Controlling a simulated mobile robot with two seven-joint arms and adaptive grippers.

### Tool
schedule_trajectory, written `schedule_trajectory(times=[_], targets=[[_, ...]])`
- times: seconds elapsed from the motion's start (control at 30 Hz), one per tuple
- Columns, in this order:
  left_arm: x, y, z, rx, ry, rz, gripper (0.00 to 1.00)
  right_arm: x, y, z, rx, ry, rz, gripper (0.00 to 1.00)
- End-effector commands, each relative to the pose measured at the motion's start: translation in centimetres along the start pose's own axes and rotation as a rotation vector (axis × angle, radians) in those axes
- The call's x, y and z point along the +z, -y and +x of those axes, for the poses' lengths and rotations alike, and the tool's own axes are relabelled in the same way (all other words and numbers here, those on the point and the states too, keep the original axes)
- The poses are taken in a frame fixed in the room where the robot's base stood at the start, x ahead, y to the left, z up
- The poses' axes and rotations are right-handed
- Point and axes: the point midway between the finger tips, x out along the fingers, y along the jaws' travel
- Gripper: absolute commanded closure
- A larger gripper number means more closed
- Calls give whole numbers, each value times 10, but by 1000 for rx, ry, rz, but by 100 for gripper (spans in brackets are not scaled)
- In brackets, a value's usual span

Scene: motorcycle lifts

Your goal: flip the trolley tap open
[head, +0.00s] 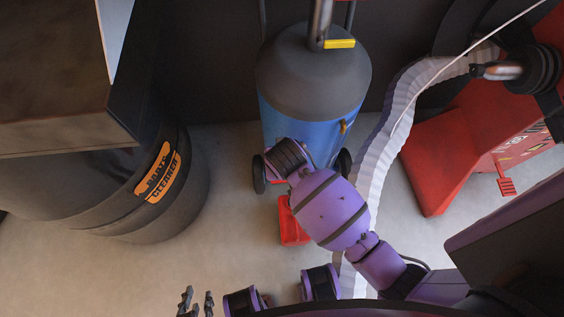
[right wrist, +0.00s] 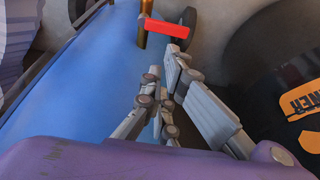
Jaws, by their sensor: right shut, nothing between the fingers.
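The trolley tank (head: 318,85) stands upright in the head view, grey on top and blue below, on dark wheels. A small brass fitting (head: 343,126) sticks out of its side. In the right wrist view a brass tap body (right wrist: 143,30) with a red lever (right wrist: 166,29) shows just beyond my right gripper (right wrist: 168,72). That gripper is shut and empty beside the blue tank wall, with a visible gap to the lever. In the head view my right arm hides its fingers. My left gripper (head: 197,302) is at the lower left edge, fingers apart, empty, away from the trolley.
A yellow handle (head: 339,44) sits on the pipe at the tank top. A dark parts-cleaner drum (head: 125,205) stands to the left. A pale ribbed hose (head: 385,150) and a red machine (head: 450,150) are on the right. Floor between drum and trolley is clear.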

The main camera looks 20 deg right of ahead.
Motion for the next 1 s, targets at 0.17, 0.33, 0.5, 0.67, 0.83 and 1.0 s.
schedule_trajectory(times=[0.17,0.33,0.5,0.67,0.83,1.0], targets=[[-6,0,0,0,-11,1,78,-11,7,0,-3,-15,5,100],[-5,0,0,0,-10,2,78,-11,7,0,-3,-15,5,100],[-2,1,1,0,-5,2,78,-10,6,3,-2,-14,4,100],[5,1,4,-1,5,0,78,-9,5,23,0,-12,4,100],[16,1,10,-2,19,-4,78,-9,6,56,0,-11,2,100],[24,3,14,-4,30,-9,78,-10,6,83,-1,-13,3,100]])
